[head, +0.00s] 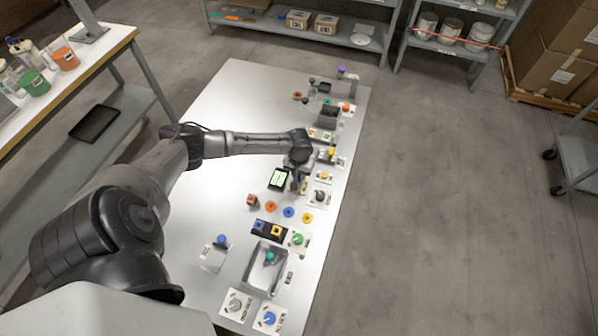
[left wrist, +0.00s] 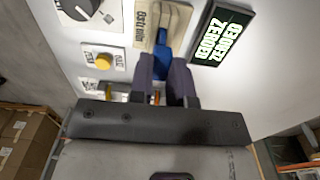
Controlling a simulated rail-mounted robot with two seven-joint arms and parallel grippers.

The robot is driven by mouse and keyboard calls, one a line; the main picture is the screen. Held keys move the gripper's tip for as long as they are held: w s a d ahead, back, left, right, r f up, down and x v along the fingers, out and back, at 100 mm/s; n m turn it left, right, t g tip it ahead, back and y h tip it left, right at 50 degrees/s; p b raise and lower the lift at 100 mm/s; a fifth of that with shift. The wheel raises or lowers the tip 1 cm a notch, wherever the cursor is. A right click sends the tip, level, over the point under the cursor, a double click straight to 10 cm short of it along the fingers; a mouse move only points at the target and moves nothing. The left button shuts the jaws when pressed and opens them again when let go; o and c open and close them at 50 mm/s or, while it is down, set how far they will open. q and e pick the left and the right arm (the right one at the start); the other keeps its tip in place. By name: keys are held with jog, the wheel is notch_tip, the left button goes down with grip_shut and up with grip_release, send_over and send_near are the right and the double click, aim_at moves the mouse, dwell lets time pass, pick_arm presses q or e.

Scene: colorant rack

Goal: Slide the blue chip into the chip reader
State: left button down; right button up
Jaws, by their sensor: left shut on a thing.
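My left gripper (head: 297,180) reaches over the table from the left. In the left wrist view its two dark fingers (left wrist: 168,85) are shut on the blue chip (left wrist: 161,48), a small blue piece standing out beyond the fingertips. The chip's far end is against or just above a beige labelled block (left wrist: 160,20), which looks like the chip reader. I cannot tell whether the chip is in a slot or touching. A black screen with green-white text (left wrist: 224,35) stands beside the block and also shows in the head view (head: 278,179). My right gripper is not in view.
Blue (head: 288,212), orange (head: 270,206) and yellow (head: 307,217) discs lie on the white table (head: 215,130). A yellow button plate (left wrist: 103,60) and a dial plate (left wrist: 85,10) are left of the block in the wrist view. The table's left part is mostly clear.

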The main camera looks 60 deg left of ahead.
pick_arm(q)
jog(key=shift+f+b, duration=0.3)
jog(key=shift+f, duration=0.55)
jog(key=c, duration=1)
grip_release()
jog(key=shift+r, duration=0.15)
notch_tip(320, 180, up, 14)
jog(key=shift+f+p, duration=0.15)
jog(key=shift+p, duration=0.55)
